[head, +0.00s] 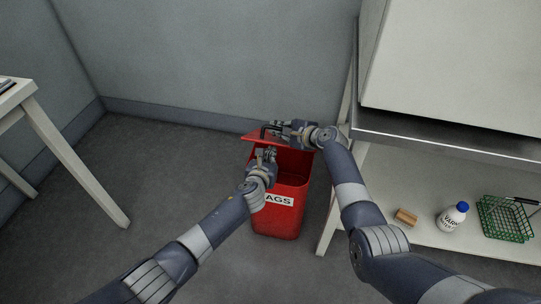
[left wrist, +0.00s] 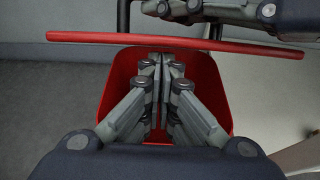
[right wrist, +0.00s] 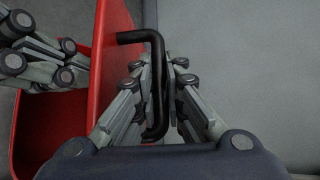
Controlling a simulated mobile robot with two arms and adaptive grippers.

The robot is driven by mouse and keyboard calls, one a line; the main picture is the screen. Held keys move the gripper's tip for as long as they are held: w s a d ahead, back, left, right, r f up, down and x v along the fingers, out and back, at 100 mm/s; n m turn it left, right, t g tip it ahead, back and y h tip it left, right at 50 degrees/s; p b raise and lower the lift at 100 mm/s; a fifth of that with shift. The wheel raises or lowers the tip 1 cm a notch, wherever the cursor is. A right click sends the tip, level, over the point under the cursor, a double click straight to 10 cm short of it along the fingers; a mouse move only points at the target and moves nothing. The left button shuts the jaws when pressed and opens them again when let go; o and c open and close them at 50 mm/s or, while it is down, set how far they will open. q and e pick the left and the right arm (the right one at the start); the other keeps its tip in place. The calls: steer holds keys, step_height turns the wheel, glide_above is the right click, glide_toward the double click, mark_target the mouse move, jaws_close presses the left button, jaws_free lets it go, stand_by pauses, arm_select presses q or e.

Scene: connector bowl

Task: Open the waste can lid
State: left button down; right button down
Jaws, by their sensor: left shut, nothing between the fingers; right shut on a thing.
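The red waste can (head: 285,222) stands on the floor, with a white label on its front. Its red lid (head: 253,137) is raised and tilted up at the back, and the can's dark inside shows. In the left wrist view the lid (left wrist: 85,38) appears nearly edge-on. My right gripper (head: 275,129) is shut on the black lid handle (right wrist: 138,37), on the lid's outer side. My left gripper (head: 268,154) is shut and empty over the can's opening. Its fingers point toward the lid in the left wrist view (left wrist: 162,62); whether they touch it cannot be told.
A white bench with a grey edge (head: 440,146) stands close to the can's right. Its lower shelf holds a wooden block (head: 406,217), a white bottle (head: 452,218) and a green basket (head: 505,220). A table (head: 75,160) stands at left. The floor left of the can is clear.

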arm_select(q)
steer(key=shift+r, duration=0.1)
steer(key=shift+w+d+r, duration=0.1)
steer(key=shift+w+r, duration=0.3)
steer(key=shift+r, duration=0.25)
arm_select(e)
steer(key=shift+f, duration=0.1)
arm_select(q)
steer(key=shift+r, duration=0.15)
arm_select(e)
steer(key=c, duration=1.7)
jaws_free()
steer(key=shift+s+f, duration=0.1)
steer(key=shift+o, duration=0.2)
